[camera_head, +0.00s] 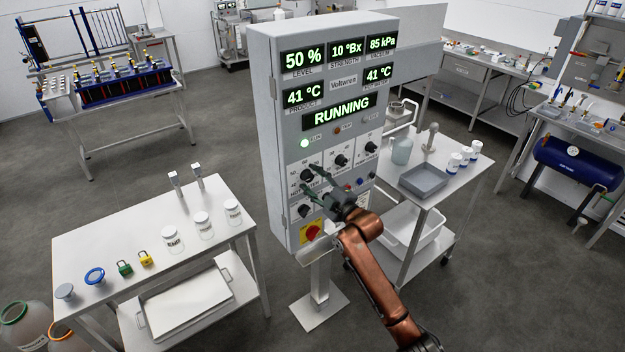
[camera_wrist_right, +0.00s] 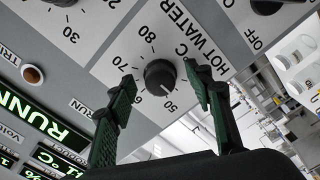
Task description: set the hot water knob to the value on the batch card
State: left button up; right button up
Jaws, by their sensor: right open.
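The hot water knob (camera_wrist_right: 160,76) is a round black knob on a grey panel. In the head view the knob (camera_head: 307,175) sits at the panel's lower left, beside my right gripper (camera_head: 316,181). I cannot make out a batch card. My left gripper is out of view.
The control cabinet (camera_head: 265,120) shows RUNNING, with 41 °C for product and hot water. Other knobs (camera_head: 341,160) and a red-and-yellow switch (camera_head: 313,231) are close by. A table with jars (camera_head: 110,235) stands left, a cart with a grey tray (camera_head: 425,181) right.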

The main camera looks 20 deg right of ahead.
jog(key=shift+c, duration=0.6)
jog(key=shift+w, duration=0.1)
jog(key=c, duration=1)
